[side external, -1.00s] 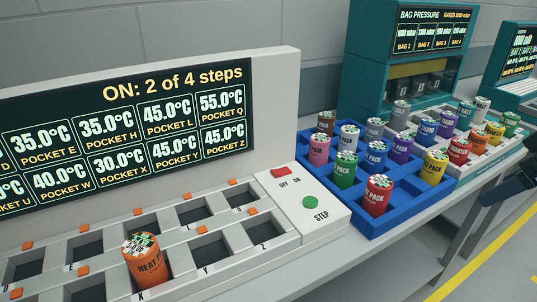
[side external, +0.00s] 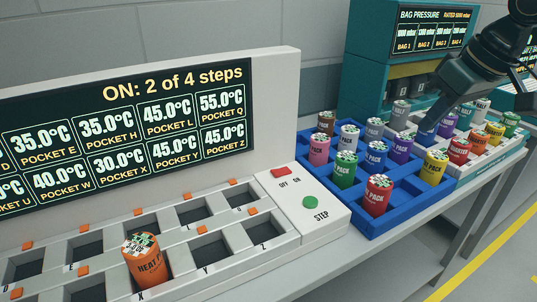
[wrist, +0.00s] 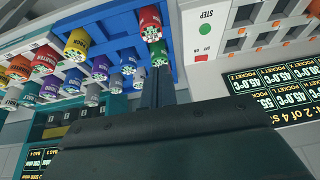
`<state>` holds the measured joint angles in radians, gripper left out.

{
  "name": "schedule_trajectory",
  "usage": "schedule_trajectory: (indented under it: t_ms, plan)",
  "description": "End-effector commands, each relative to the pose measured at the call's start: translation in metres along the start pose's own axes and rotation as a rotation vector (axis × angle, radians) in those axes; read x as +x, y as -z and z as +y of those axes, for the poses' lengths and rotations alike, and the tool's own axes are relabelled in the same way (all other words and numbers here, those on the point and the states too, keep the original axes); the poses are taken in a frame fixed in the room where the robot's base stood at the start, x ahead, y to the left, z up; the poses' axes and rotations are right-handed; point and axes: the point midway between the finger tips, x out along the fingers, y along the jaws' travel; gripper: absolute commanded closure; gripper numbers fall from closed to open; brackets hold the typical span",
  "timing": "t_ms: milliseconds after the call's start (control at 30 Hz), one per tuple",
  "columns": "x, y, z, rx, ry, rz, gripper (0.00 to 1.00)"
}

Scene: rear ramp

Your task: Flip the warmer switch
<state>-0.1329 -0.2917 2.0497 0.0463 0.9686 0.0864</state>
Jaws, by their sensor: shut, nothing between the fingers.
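The warmer (side external: 272,75) stands at the left of the side external view, its display reading "ON: 2 of 4 steps". Its red switch (side external: 281,172) is on the right-hand panel, above the OFF and ON labels; it also shows in the wrist view (wrist: 204,57). A green STEP button (side external: 310,202) is beside it. My gripper (side external: 427,130) is at the right, over the back of the blue tray, well apart from the switch. In the wrist view its fingers (wrist: 158,82) are together and empty.
The blue tray (side external: 372,225) holds several coloured packs just right of the switch panel. An orange heat pack (side external: 147,262) sits in a front warmer pocket. A teal bag pressure machine (side external: 360,68) and more packs stand behind. Space above the switch is clear.

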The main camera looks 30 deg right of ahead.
Motion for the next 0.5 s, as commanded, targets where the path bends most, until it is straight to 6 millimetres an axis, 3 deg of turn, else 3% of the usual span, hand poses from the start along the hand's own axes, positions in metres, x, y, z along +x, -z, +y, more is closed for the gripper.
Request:
schedule_trajectory:
  t_ms: [500]
  plan:
    - [0.039,0.087,-0.044,0.0,0.011,-0.054,1.0]
